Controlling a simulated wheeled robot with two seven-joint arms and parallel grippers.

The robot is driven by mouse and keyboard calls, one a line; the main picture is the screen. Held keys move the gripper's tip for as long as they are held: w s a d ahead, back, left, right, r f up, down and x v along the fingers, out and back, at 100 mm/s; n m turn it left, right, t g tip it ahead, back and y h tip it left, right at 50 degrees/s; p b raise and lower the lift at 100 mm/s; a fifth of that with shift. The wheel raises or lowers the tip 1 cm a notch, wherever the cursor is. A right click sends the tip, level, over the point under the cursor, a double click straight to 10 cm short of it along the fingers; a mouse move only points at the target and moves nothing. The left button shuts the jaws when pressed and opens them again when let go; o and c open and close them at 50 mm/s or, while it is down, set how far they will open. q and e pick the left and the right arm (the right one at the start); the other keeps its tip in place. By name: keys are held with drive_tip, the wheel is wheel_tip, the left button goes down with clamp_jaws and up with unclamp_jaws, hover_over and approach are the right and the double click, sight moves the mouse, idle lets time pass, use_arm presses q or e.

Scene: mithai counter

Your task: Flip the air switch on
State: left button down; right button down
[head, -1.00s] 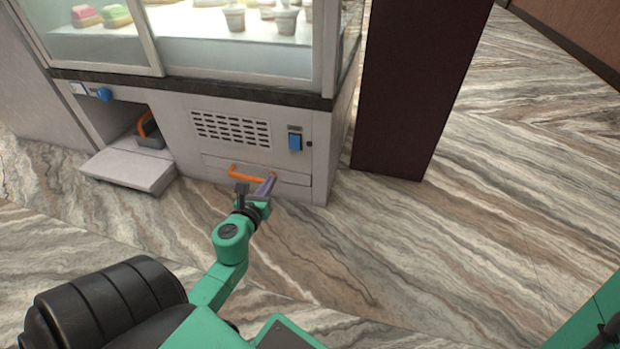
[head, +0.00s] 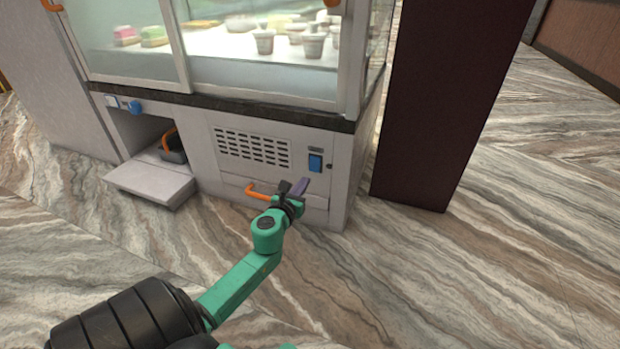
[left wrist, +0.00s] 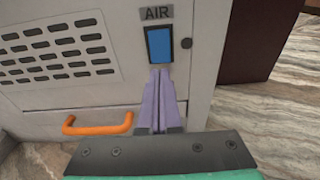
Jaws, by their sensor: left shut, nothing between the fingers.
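The air switch (head: 315,163) is a blue rocker on the white front panel of the display counter, right of a slotted vent. In the left wrist view the blue rocker (left wrist: 159,45) sits under a grey label reading AIR. My left gripper (head: 302,185) is in front of the panel, just below the switch. My right gripper is not in view.
An orange handle (head: 262,191) on a low drawer is left of my gripper. The slotted vent (head: 252,147) is above it. A dark pillar (head: 440,110) stands right of the counter. Another blue knob (head: 134,107) and an open niche are at the left. Marble floor is clear in front.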

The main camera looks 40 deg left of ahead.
sight(313, 170)
use_arm(q)
drive_tip(key=b+x, duration=0.1)
drive_tip(key=x, duration=0.3)
drive_tip(key=shift+w+a+f+b, duration=0.1)
drive_tip(key=shift+w+f+b, duration=0.1)
drive_tip(key=shift+w+b, duration=0.2)
drive_tip(key=shift+w+a, duration=0.1)
drive_tip(key=shift+w, duration=0.15)
drive_tip(key=shift+r, duration=0.1)
drive_tip(key=shift+w, duration=0.1)
